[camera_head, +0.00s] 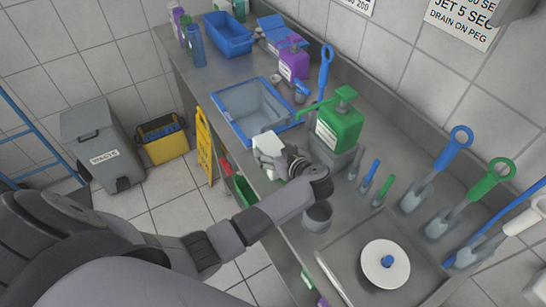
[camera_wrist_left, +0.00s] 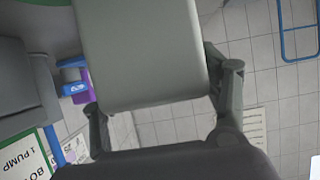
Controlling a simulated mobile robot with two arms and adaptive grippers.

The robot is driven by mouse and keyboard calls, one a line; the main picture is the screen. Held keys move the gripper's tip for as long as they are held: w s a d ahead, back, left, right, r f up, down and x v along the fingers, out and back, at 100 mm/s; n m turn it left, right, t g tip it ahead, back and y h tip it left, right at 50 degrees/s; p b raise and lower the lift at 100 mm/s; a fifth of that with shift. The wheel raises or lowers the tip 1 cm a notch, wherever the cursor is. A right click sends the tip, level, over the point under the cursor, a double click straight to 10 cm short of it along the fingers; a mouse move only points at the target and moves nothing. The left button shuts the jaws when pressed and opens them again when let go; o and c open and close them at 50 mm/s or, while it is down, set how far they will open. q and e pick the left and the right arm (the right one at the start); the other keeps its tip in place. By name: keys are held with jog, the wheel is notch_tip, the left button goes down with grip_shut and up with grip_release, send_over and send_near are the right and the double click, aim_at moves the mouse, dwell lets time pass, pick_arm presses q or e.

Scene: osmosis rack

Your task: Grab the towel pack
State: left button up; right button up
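The towel pack (camera_head: 268,147) is a small pale block in the head view, above the counter's front edge just right of the blue basin. My left gripper (camera_head: 283,160) is at its right side, and its fingers are partly hidden there. In the left wrist view the pack (camera_wrist_left: 140,50) is a large grey-looking block filling the upper middle. The left gripper's fingers (camera_wrist_left: 160,105) lie against it on either side, so the gripper looks shut on it. My right gripper is in neither view.
A green pump bottle (camera_head: 340,125) stands behind the gripper. The blue-rimmed basin (camera_head: 217,108) is to its left. A grey cup (camera_head: 317,215) and a sink with a white disc (camera_head: 385,263) are to its right. A yellow sign (camera_head: 204,145) stands on the floor.

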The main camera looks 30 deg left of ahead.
pick_arm(q)
jog(key=shift+w+a+f, duration=0.1)
jog(key=shift+a+f, duration=0.05)
jog(key=shift+c, duration=1.3)
jog(key=c, duration=0.7)
jog(key=shift+o, duration=0.2)
